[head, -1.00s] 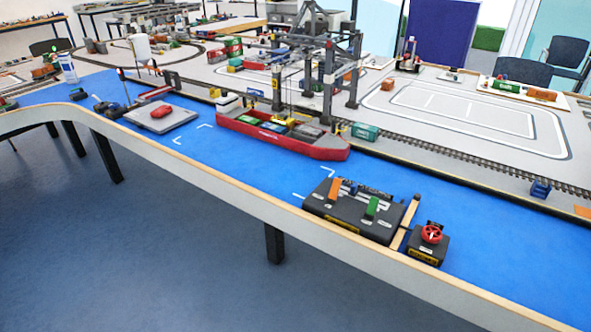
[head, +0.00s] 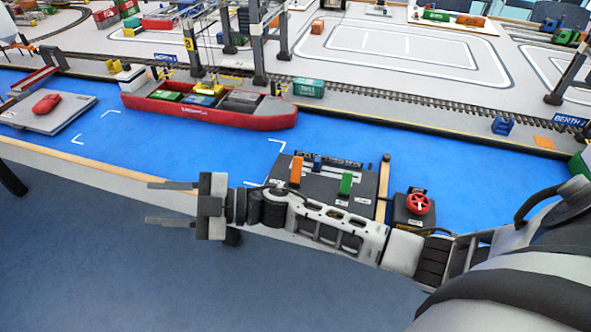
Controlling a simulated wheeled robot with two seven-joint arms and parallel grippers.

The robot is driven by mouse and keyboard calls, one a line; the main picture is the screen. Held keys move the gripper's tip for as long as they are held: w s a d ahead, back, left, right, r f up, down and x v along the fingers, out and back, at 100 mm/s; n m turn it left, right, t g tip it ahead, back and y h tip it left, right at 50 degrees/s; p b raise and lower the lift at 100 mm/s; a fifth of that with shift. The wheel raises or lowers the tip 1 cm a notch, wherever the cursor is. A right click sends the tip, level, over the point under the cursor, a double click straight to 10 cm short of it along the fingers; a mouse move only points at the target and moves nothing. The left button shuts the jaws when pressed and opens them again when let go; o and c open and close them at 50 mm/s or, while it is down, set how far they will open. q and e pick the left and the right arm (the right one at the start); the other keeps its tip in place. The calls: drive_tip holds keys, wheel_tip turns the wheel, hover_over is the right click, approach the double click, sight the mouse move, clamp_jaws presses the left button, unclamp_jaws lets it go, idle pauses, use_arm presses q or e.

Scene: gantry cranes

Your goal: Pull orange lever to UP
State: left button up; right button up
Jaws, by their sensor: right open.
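The orange lever (head: 296,170) stands upright on the dark control box (head: 326,190) at the table's front edge. A blue lever (head: 317,163) and a green lever (head: 345,184) stand on the same box. My right gripper (head: 160,203) is open and empty. It points left, in front of the table edge and to the left of the box, apart from the orange lever. My right forearm covers the front of the box. The labels by the levers are too small to read. My left gripper is not in view.
A red handwheel (head: 418,204) sits on a small box right of the levers. A red ship (head: 215,110) lies on the blue water surface behind, below a grey crane (head: 258,45). A flat barge (head: 45,108) is at left. Blue surface between ship and box is clear.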

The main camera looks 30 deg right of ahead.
drive_tip(key=w+n+g, duration=0.1)
drive_tip(key=n+g, duration=0.4)
drive_tip(key=g+h+b, duration=0.4)
drive_tip(key=g+h, duration=0.3)
drive_tip(key=h, duration=0.8)
approach(298, 160)
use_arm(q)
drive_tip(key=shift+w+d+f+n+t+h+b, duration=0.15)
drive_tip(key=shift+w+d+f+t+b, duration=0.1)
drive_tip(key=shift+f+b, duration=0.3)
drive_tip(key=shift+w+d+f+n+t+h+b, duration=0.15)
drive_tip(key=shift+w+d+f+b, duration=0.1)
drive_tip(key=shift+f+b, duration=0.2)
use_arm(e)
drive_tip(key=shift+t, duration=0.3)
drive_tip(key=x, duration=1.1)
drive_tip(key=shift+s+a+f, duration=0.1)
drive_tip(key=shift+s+f, duration=0.05)
drive_tip(key=shift+s, duration=0.15)
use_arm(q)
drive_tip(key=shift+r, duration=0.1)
use_arm(e)
clamp_jaws()
